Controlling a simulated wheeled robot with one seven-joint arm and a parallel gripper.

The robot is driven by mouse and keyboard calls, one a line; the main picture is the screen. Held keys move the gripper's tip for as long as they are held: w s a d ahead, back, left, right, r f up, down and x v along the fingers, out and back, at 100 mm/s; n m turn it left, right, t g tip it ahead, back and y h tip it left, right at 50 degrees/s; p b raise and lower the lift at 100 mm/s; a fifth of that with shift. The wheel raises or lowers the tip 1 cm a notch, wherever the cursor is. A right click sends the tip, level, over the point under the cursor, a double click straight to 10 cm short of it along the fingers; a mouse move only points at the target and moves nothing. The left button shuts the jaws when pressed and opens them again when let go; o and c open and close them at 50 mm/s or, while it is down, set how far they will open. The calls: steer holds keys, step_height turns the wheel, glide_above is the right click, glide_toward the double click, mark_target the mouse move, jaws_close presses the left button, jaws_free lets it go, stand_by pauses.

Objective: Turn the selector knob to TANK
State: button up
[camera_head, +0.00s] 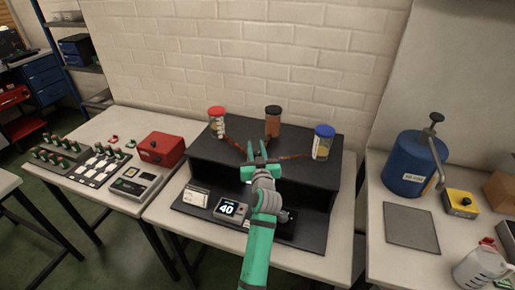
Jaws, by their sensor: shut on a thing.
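My gripper (257,150) reaches in over the middle of the black stepped stand (207,172). It is shut at the place where reddish tubes (288,157) from the jars come together. The selector knob is hidden by the gripper, and the jaws appear closed on it. I cannot see which way the knob points, and no TANK mark can be read. On the stand's upper step are a red-lidded jar (217,124), a black-lidded jar (273,122) and a blue-lidded jar (322,142).
A display reading 40 (231,209) and a white card (196,196) are on the stand's lower step. A red box (161,149) and switch panels (101,165) stand left. A blue cylinder (407,166) with a pump handle stands on the right table.

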mark_target(260, 155)
steer(key=shift+s+a+r+n+g+y, duration=0.15)
steer(key=shift+n+g+y, duration=0.2)
steer(key=shift+n+y, duration=0.7)
steer(key=shift+w+a+n+g+y, duration=0.1)
steer(key=shift+n+g+y, duration=0.4)
steer(key=shift+y, duration=0.95)
steer(key=shift+s+a+n+g+y, duration=0.2)
steer(key=shift+n+g+y, duration=0.25)
steer(key=shift+n+y, duration=0.3)
steer(key=shift+s+a+n+g+y, duration=0.1)
steer(key=shift+a+n+g+y, duration=0.25)
steer(key=shift+n+y, duration=0.4)
steer(key=o, duration=1.1)
steer(key=shift+c, duration=0.2)
steer(key=v, duration=1)
steer(key=shift+s+d, duration=0.2)
steer(key=shift+d, duration=0.2)
